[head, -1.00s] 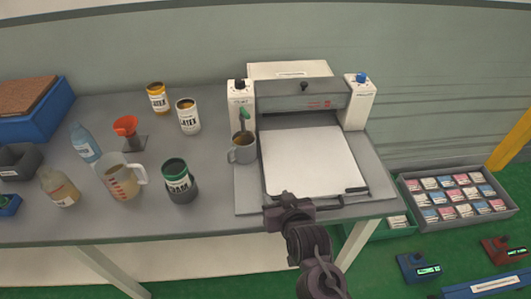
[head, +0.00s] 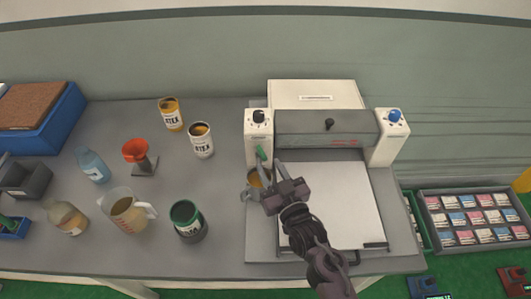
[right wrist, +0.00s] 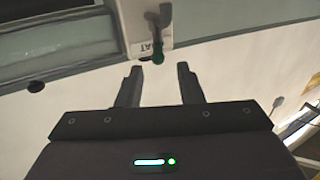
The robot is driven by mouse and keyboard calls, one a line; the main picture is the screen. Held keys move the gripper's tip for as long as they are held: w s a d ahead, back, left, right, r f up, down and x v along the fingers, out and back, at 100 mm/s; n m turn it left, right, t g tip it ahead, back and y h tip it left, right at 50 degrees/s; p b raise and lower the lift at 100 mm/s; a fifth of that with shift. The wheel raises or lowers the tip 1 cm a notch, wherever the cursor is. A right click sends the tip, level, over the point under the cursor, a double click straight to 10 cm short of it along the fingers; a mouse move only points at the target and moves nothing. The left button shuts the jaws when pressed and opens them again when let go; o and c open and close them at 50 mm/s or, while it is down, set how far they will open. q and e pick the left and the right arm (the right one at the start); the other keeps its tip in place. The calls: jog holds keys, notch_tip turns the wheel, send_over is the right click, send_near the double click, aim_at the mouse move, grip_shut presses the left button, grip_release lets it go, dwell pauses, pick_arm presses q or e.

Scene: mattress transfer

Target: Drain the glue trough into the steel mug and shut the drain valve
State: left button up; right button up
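The steel mug (head: 250,193) stands under the drain on the left side of the glue machine (head: 325,128). It is partly hidden by my right gripper, and an amber-brown surface shows inside it. The green drain valve handle (head: 261,153) sticks out of the machine's white left post. My right gripper (head: 269,168) is open and empty, above the mug and close to the handle. In the right wrist view the green handle (right wrist: 158,52) lies just beyond the gap between the open fingertips (right wrist: 158,72). The inside of the trough is hidden. My left gripper is out of view.
A white sheet (head: 335,205) lies on the machine's bed. Left on the table are a measuring jug (head: 125,212), a green can (head: 186,218), two latex cans (head: 201,140), a red funnel (head: 136,150) and bottles. A tray of small boxes (head: 470,217) stands on the floor at right.

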aim_at(265, 158)
jog(key=x, duration=0.3)
jog(key=shift+w+a+p, duration=0.15)
jog(key=shift+w+p, duration=0.2)
jog(key=shift+w, duration=0.2)
jog(key=shift+c, duration=1.1)
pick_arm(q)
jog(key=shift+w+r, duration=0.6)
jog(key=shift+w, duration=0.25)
pick_arm(e)
grip_shut()
